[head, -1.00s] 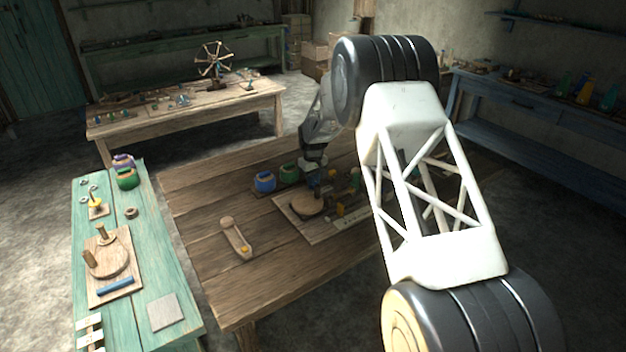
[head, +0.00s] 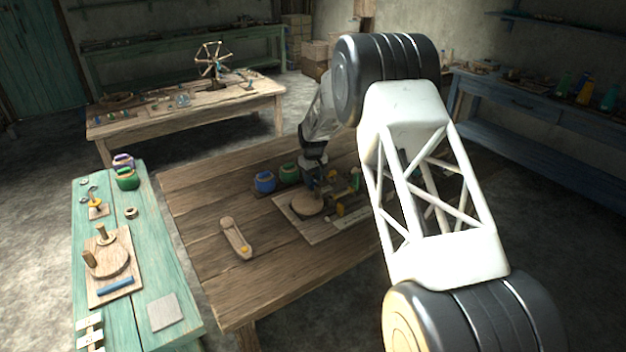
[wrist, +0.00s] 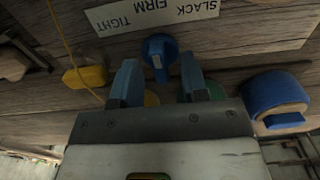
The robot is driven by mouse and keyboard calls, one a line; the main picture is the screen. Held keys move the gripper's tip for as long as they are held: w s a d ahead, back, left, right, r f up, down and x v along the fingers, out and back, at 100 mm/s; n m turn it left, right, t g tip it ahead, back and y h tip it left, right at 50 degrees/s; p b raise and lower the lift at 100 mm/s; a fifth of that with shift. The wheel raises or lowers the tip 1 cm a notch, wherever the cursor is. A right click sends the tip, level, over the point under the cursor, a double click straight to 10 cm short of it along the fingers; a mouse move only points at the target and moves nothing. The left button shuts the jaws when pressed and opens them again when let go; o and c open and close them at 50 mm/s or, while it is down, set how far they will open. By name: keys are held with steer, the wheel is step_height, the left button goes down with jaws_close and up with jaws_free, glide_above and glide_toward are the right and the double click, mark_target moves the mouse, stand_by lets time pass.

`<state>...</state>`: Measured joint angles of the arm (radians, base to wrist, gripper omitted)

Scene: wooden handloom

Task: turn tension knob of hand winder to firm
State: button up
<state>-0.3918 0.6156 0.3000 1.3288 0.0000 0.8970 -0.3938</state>
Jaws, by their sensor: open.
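In the wrist view, a blue knob (wrist: 160,50) with a pale mark on its face sits below a pale label strip (wrist: 150,14). The strip reads TIGHT, FIRM and SLACK, upside down from here. My gripper (wrist: 158,68) is open, with one finger to each side of the knob in the picture; I cannot tell whether either finger touches it. I cannot tell clearly which word the knob's mark points to. In the head view, my gripper (head: 314,182) is down over the winder's board (head: 290,215), beside a round wooden disc (head: 307,204). The knob is not distinct there.
A yellow piece (wrist: 86,77) with a thread lies left of the fingers, and a blue rounded object (wrist: 275,95) lies right. A wooden piece (head: 236,238) lies on the table's clear left part.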

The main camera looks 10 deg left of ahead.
mark_target(313, 179)
steer(key=shift+r, duration=3.5)
steer(key=shift+s+d+r, duration=0.1)
steer(key=shift+r, duration=0.05)
steer(key=s+d+r+m+t, duration=0.1)
steer(key=s+d+r+m, duration=0.3)
steer(key=s+d+r, duration=2.05)
steer(key=s+d+r+m, duration=0.1)
steer(key=s+d, duration=0.2)
steer(key=s, duration=0.3)
steer(key=s+d+r+m+t, duration=0.1)
steer(key=s+d, duration=0.2)
steer(key=s, duration=0.4)
steer(key=s+d+r+m, duration=0.1)
steer(key=s+d, duration=0.2)
steer(key=s, duration=0.3)
steer(key=s+d+f+m, duration=0.1)
steer(key=s+d+f, duration=0.1)
steer(key=s, duration=0.8)
steer(key=s+d+f+m, duration=0.1)
steer(key=s+d+f, duration=0.1)
steer(key=s, duration=0.8)
steer(key=shift+s+d+f+t, duration=0.15)
steer(key=shift+d+f+t, duration=0.2)
steer(key=shift+d, duration=0.3)
